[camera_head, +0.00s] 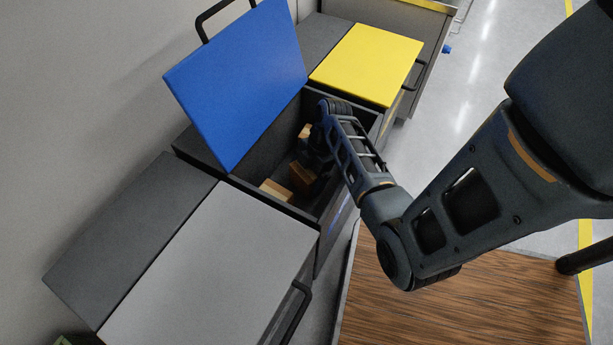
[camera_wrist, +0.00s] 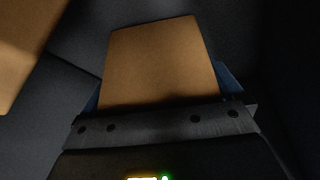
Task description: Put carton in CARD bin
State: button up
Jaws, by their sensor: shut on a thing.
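The held carton (camera_wrist: 155,60) is a plain brown box in the wrist view, gripped at its near end. My gripper (camera_wrist: 160,105) is shut on it. In the head view my gripper (camera_head: 318,150) reaches down inside the dark bin (camera_head: 272,204) whose blue lid (camera_head: 240,85) stands open. Brown boxes (camera_head: 276,189) lie on the bin floor there. Which brown piece in the head view is the held one is hard to tell, as my arm hides part of it. I cannot read a CARD label.
A closed grey-lidded bin (camera_head: 210,265) stands in front and a closed yellow-lidded bin (camera_head: 367,63) behind. A wood-topped table (camera_head: 460,305) is at the lower right. In the wrist view another brown box (camera_wrist: 22,45) is close at the upper left, beside dark bin walls.

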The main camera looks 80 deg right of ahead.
jog(key=shift+f, duration=0.1)
jog(key=o, duration=0.8)
jog(key=shift+c, duration=0.2)
jog(key=p+v, duration=0.3)
jog(key=v, duration=0.9)
jog(key=shift+p, duration=0.4)
jog(key=shift+w, duration=0.1)
